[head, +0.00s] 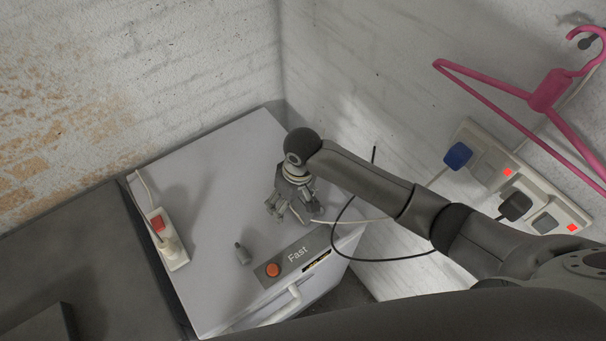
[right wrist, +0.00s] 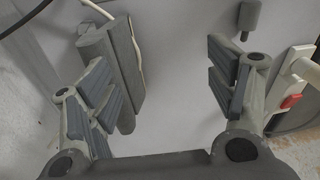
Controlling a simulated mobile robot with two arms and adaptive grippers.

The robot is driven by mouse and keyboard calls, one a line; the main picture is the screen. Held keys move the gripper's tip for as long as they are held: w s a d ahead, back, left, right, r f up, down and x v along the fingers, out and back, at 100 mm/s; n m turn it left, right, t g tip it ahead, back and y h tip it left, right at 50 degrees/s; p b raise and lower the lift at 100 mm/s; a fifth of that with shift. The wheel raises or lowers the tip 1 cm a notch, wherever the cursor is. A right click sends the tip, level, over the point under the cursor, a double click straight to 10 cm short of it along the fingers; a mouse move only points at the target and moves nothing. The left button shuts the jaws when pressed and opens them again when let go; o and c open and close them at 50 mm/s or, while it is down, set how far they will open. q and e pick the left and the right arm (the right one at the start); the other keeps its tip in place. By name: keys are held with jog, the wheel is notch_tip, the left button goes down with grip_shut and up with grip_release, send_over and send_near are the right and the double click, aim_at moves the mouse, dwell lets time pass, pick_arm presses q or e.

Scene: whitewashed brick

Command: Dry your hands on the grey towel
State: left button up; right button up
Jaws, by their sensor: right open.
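My right gripper (head: 290,207) is open over the white appliance top (head: 222,170), pointing down. In the right wrist view its two fingers (right wrist: 165,80) stand wide apart, with bare white surface between them. A grey, slab-like item with a rounded edge (right wrist: 125,75) lies beside the left finger, partly hidden by it, with a pale cord along it. I cannot tell whether this is the grey towel. No other towel shows clearly. My left gripper is not in view.
Wall sockets (head: 487,158) with plugs and a pink hanger (head: 548,91) are at right. A dark counter (head: 80,255) is at left.

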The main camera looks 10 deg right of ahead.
jog(key=m+h, duration=0.1)
jog(key=h, duration=0.1)
send_near(299, 204)
jog(key=shift+w+d+r, duration=0.2)
jog(key=shift+w+d, duration=0.35)
jog(key=shift+w+d+r, duration=0.15)
jog(key=shift+w+d, duration=0.35)
jog(key=shift+d, duration=0.05)
jog(key=shift+f+b, duration=0.3)
jog(key=shift+f, duration=0.2)
notch_tip(299, 204, down, 10)
jog(key=b, duration=0.9)
jog(key=shift+r+b, duration=0.1)
jog(key=shift+b, duration=0.3)
jog(key=shift+r, duration=0.1)
jog(key=c, duration=1.3)
